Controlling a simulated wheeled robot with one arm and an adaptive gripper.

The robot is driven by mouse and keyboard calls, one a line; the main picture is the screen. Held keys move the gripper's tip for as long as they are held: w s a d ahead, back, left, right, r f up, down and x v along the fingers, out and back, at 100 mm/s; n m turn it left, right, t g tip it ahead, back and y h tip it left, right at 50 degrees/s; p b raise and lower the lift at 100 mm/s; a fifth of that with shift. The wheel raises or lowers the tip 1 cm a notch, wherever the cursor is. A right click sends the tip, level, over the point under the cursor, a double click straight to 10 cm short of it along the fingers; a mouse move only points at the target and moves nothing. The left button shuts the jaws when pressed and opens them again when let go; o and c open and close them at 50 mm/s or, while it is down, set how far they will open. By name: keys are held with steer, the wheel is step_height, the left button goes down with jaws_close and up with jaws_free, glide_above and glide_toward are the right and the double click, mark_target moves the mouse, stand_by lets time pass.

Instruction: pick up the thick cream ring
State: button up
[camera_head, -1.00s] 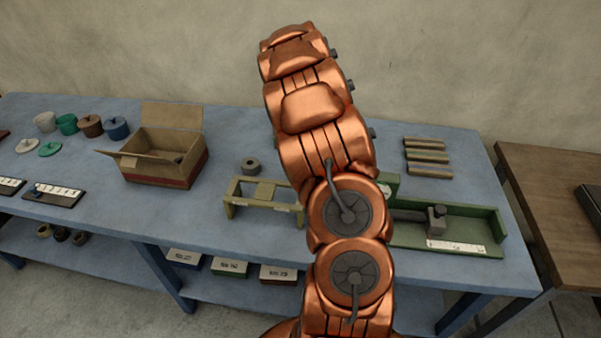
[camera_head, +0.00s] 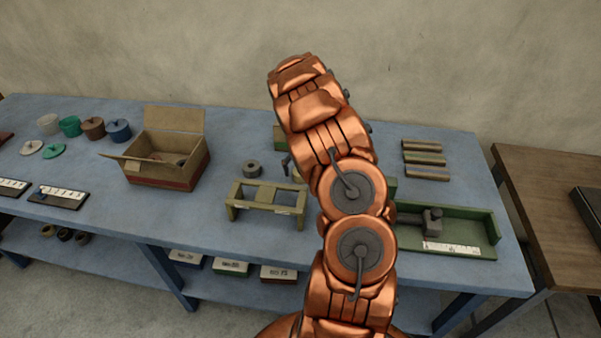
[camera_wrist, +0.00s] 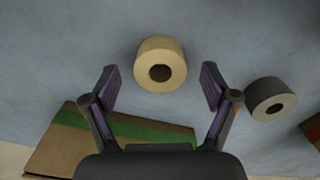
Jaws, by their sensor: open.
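The thick cream ring (camera_wrist: 150,52) stands on the blue table in the wrist view, its round hole facing up toward the camera. My gripper (camera_wrist: 160,76) is open, with one finger on each side of the ring and a gap to it on both sides. The ring lies slightly beyond the fingertips in the picture, and nothing is held. In the head view my arm covers most of this spot. Only a dark bit of my gripper (camera_head: 287,165) shows left of the arm there.
A grey ring (camera_wrist: 265,91) lies right of the cream ring; the head view shows it too (camera_head: 252,169). A brown box with a green band (camera_wrist: 75,141) is at lower left. In the head view, an olive stand (camera_head: 266,196) is in front and an open carton (camera_head: 157,171) left.

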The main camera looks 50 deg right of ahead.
steer(key=shift+f, duration=0.85)
steer(key=shift+c, duration=0.2)
steer(key=c, duration=1.2)
steer(key=shift+r, duration=0.15)
steer(key=shift+c, duration=0.2)
